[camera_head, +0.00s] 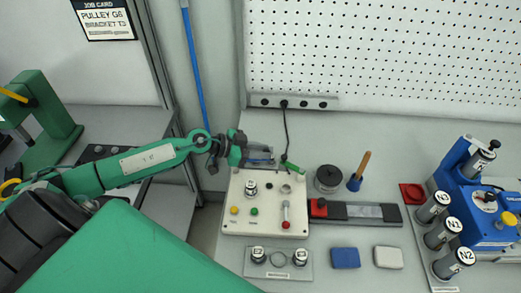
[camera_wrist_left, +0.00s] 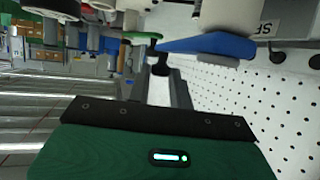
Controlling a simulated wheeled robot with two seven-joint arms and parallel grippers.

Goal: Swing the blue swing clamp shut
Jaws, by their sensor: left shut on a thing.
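The blue swing clamp (camera_head: 262,161) shows as a short blue bar at the back edge of the white fixture plate (camera_head: 236,216). In the left wrist view the blue clamp (camera_wrist_left: 212,45) is a larger bar running right from the fingertips. My left gripper (camera_head: 268,154) is shut on the clamp's end, near a dark knob (camera_wrist_left: 160,67) in the left wrist view. The gripper hides part of the clamp in the head view. A green lever (camera_head: 291,168) sits just right of the clamp. My right gripper is not in view.
The plate carries a labelled cylinder (camera_head: 250,189), buttons and a red-knobbed lever (camera_head: 286,214). To the right are a dark round pot (camera_head: 327,179), a wooden-handled brush (camera_head: 359,172) and a rail (camera_head: 365,212). A pegboard (camera_head: 385,55) stands behind. A cable hangs near the gripper.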

